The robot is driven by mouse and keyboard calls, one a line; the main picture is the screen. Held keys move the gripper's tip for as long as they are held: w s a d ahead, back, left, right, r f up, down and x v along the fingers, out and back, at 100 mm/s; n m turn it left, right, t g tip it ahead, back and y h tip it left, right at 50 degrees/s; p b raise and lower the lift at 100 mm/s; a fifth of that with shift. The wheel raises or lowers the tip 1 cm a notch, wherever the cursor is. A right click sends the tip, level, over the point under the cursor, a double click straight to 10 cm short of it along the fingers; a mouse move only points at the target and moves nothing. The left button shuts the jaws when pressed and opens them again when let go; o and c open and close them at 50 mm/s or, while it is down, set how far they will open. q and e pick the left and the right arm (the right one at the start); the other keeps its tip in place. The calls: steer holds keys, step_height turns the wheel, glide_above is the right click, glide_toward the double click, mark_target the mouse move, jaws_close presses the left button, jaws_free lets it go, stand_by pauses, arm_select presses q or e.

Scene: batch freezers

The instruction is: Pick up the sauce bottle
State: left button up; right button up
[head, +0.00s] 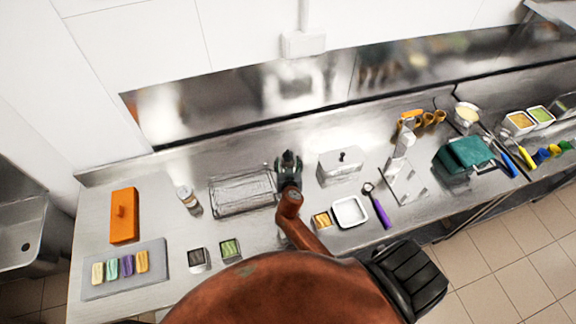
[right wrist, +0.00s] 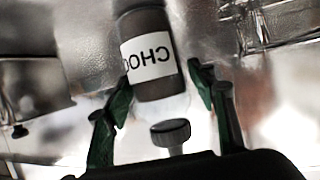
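The sauce bottle (right wrist: 152,88) shows in the right wrist view as a dark brown cylinder with a white label lettered "CHOC", partly readable. A grey ribbed knob (right wrist: 170,132) shows just below it; I cannot tell if it is the bottle's cap. My right gripper (right wrist: 161,84) has its green fingers spread to either side of the bottle, close to it, with no clear contact. In the head view my right gripper (head: 288,165) is over the counter, and the bottle cannot be made out there. My left gripper is not in view.
A wire rack (head: 242,192) lies left of my gripper and a lidded steel box (head: 340,165) stands right. A wall rises behind.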

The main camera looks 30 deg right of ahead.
steer(key=c, duration=0.9)
steer(key=shift+c, duration=0.2)
steer(key=shift+r, duration=0.15)
step_height(320, 180, up, 10)
steer(key=shift+f, duration=0.1)
